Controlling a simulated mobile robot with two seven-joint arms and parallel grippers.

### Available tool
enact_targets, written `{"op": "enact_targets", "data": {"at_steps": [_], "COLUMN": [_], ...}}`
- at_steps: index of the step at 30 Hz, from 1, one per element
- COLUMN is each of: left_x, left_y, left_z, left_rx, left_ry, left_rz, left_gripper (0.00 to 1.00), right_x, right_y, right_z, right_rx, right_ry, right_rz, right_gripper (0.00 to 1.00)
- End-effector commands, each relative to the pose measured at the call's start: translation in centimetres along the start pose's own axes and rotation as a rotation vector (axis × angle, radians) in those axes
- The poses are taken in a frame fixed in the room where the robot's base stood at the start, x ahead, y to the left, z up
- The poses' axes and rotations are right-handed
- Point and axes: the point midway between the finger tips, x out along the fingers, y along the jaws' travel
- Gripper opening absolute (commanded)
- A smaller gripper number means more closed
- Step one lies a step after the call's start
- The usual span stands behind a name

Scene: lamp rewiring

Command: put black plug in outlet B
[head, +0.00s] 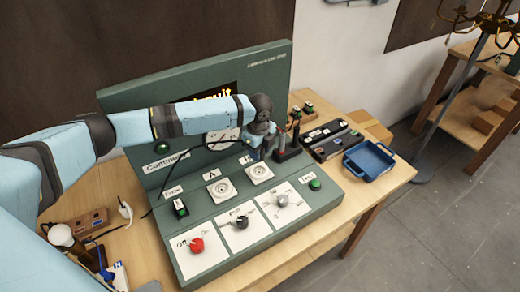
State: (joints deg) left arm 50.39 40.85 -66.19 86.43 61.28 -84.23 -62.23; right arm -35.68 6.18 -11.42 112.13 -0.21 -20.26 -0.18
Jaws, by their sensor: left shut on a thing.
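The green test panel (330,196) stands on the wooden table. Its sloped face carries two white round outlets: one by the label A (222,188), and outlet B (259,173) up and to its right. My left arm reaches in from the left, and my left gripper (256,152) is just above and behind outlet B, pointing down. It is shut on the black plug, which is mostly hidden by the gripper. A black cable (197,148) runs from the gripper leftward and down the panel. Whether the plug touches the outlet cannot be told. My right gripper is not in view.
Red, black and grey knobs (197,245) sit along the panel's front, with green buttons (315,184) at the sides. A blue tray (369,161) and a black case (330,140) lie to the right. A white plug (125,209) and wooden block are at left.

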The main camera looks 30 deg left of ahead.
Motion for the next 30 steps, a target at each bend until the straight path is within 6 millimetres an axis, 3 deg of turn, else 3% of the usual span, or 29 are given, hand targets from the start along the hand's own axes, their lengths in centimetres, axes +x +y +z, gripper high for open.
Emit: {"op": "enact_targets", "data": {"at_steps": [9,17,30], "left_x": [2.2,4.5,6.0], "left_y": [0.0,0.0,0.0], "left_z": [0.0,0.0,0.0], "left_rx": [-0.001,-0.001,-0.003], "left_ry": [0.000,-0.001,0.001], "left_rz": [0.000,0.000,0.000], "left_gripper": [0.13,0.13,0.13], "right_x": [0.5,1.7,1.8], "right_y": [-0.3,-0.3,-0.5], "right_z": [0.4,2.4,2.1], "right_rx": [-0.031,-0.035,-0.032], "right_ry": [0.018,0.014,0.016], "right_rz": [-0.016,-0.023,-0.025], "right_gripper": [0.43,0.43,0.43]}}
